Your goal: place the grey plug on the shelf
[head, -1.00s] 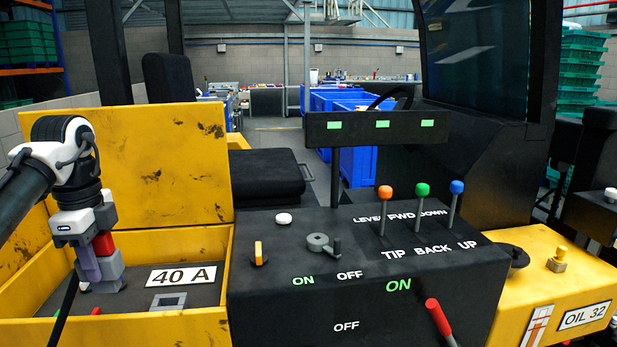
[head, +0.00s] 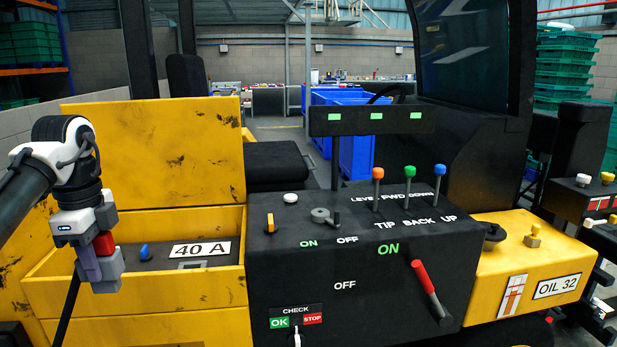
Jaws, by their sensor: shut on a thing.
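My gripper (head: 98,258) points down at the left of the head view, in front of the yellow bin's left end. It is shut on a grey block, which I take to be the grey plug (head: 108,272). The fingers partly cover the plug, so its full shape is hidden. I cannot make out for sure which surface the task calls the shelf; an orange storage rack (head: 40,71) stands far off at the top left.
The yellow bin (head: 185,294) has a 40 A label, a blue part (head: 145,253) and a grey frame inside. A black control console (head: 345,285) with levers and a red handle (head: 425,277) stands right of it. Blue containers (head: 355,150) are behind. A black cable hangs below my gripper.

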